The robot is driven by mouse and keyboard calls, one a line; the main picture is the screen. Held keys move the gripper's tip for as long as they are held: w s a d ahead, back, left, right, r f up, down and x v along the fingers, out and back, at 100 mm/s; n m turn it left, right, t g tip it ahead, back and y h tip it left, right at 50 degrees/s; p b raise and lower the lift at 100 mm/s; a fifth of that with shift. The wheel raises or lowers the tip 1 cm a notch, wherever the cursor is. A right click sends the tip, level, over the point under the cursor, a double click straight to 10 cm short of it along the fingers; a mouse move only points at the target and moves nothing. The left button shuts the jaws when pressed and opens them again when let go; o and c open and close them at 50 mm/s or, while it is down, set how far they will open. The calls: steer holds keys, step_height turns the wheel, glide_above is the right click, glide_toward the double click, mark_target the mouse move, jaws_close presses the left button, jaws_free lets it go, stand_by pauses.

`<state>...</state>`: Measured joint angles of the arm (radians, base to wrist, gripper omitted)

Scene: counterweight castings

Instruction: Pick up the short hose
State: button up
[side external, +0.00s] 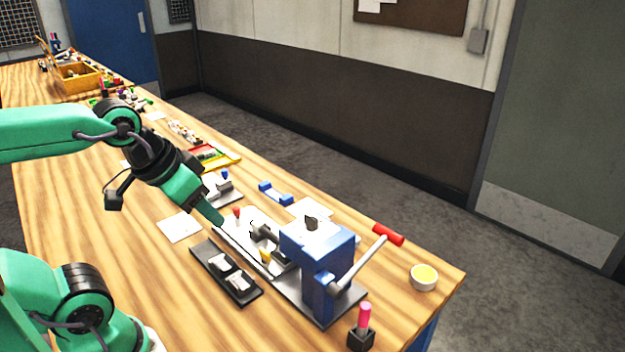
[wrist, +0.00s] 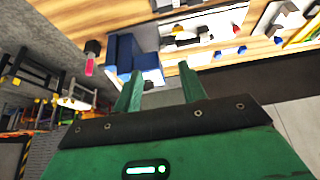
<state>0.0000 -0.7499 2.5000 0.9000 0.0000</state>
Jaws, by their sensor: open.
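My gripper (side external: 213,214) is open and empty, tilted down over the bench beside a pale fixture plate with a red knob (side external: 237,212). Its two green fingers also show in the wrist view (wrist: 160,88), spread apart with nothing between them. I cannot pick out the short hose for sure.
The blue press (side external: 318,245) with a red-handled lever (side external: 388,235) stands right of the gripper. A dark tray (side external: 210,251) holds white castings.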

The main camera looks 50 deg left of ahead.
steer(key=shift+o, duration=0.3)
stand_by(0.4)
steer(key=m+g, duration=0.5)
steer(key=m, duration=1.2)
glide_toward(272, 233)
steer(key=shift+d+f, duration=0.1)
steer(key=shift+d, duration=0.1)
steer(key=shift+w+a+f+m+g, duration=0.25)
steer(key=shift+w+f+m+g, duration=0.1)
steer(key=shift+f+m, duration=0.2)
steer(key=shift+f, duration=0.1)
steer(key=shift+f, duration=1.25)
steer(key=shift+f, duration=0.1)
